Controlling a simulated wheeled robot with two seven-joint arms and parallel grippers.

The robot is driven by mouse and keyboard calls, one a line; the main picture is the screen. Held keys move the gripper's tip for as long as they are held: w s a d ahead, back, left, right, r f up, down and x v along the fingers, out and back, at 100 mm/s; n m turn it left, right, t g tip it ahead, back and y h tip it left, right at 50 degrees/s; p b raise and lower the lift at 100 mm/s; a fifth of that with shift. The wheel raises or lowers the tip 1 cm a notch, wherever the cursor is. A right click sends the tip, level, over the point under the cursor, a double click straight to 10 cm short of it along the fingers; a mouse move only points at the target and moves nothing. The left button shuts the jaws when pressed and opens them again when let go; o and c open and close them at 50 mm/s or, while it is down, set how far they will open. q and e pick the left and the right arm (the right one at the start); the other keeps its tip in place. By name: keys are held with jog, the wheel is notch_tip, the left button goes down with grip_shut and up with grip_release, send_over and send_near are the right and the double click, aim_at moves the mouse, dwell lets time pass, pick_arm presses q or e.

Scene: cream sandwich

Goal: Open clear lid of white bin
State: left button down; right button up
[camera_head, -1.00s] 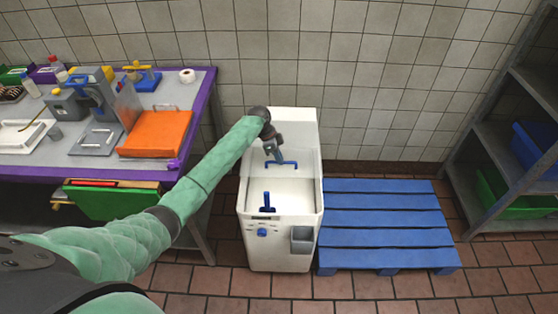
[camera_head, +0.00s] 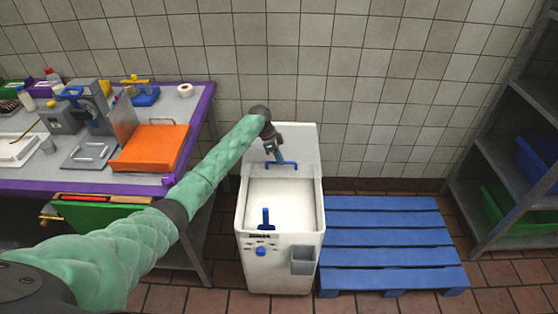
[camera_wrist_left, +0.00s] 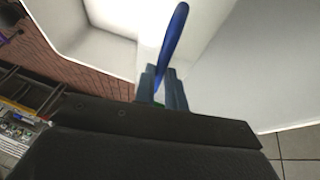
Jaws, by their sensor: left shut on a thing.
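The white bin (camera_head: 254,279) stands on the floor in the middle of the head view, with its basin visible from above. A blue handle bar (camera_head: 281,165) shows near its back panel. The clear lid itself is hard to make out. My left gripper (camera_head: 275,155) reaches over the back of the bin and is shut on the blue handle. In the left wrist view, the blue handle (camera_wrist_left: 173,40) rises between the fingers (camera_wrist_left: 163,85), with white bin surfaces behind. My right gripper is not in view.
A blue pallet (camera_head: 390,240) lies right of the bin. A purple-edged table (camera_head: 100,178) with tools and an orange board (camera_head: 152,148) stands at left. A grey shelf (camera_head: 512,165) stands at far right. A tiled wall is close behind the bin.

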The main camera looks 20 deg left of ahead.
pick_arm(q)
jog(key=c, duration=1.5)
grip_release()
jog(key=shift+o, duration=0.2)
jog(key=shift+r, duration=0.1)
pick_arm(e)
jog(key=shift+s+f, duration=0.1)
